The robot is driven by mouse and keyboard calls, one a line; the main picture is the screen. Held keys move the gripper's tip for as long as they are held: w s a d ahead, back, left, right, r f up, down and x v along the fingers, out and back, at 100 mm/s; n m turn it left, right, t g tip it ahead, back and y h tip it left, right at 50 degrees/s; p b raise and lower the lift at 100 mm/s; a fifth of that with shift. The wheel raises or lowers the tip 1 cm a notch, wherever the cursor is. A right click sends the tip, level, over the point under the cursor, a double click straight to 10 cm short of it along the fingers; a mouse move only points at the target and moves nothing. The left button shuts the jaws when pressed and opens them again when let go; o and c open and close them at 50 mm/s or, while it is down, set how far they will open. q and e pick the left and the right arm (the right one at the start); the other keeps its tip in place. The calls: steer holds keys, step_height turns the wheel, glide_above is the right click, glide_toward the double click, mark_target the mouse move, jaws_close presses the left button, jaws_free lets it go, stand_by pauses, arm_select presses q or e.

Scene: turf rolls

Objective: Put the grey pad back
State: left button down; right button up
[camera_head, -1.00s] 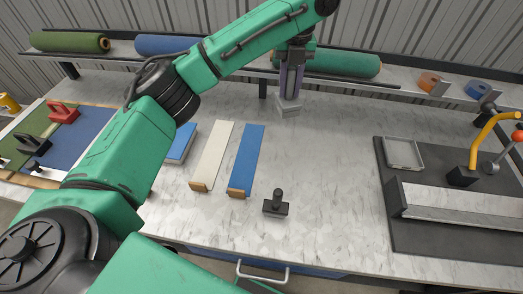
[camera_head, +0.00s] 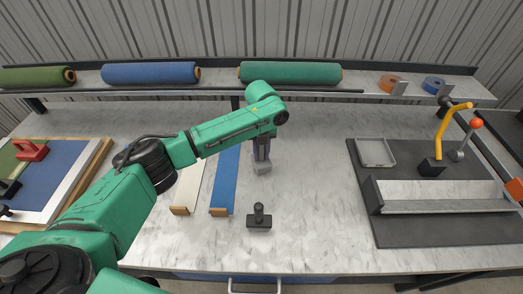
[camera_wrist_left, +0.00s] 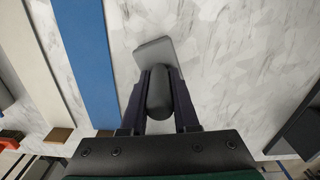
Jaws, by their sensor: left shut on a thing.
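The grey pad (camera_head: 263,168) is a small flat block with a rounded grey handle. My left gripper (camera_head: 262,155) is shut on that handle, fingers pointing down. In the left wrist view the pad (camera_wrist_left: 153,52) shows past the fingertips, with the handle between the two fingers (camera_wrist_left: 159,80). The pad is low over the bench, just right of the blue strip (camera_head: 225,180); I cannot tell whether it touches the bench. An empty shallow grey tray (camera_head: 391,163) lies to the right on a dark mat (camera_head: 400,232). My right gripper is not in view.
A black handled block (camera_head: 259,217) stands in front of the pad. A cream strip (camera_head: 188,190) lies left of the blue one. A metal-faced bar (camera_head: 440,197) and yellow-handled lever (camera_head: 445,130) occupy the mat. Rolls line the back shelf (camera_head: 215,90). Bench between pad and mat is clear.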

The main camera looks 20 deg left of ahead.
arm_select(q)
steer(key=shift+a, duration=0.1)
steer(key=c, duration=0.7)
jaws_free()
steer(key=shift+f, duration=0.1)
steer(key=shift+o, duration=0.2)
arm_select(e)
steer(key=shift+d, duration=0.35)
arm_select(q)
step_height(320, 180, up, 12)
steer(key=shift+r+b, duration=0.1)
steer(key=shift+b, duration=0.95)
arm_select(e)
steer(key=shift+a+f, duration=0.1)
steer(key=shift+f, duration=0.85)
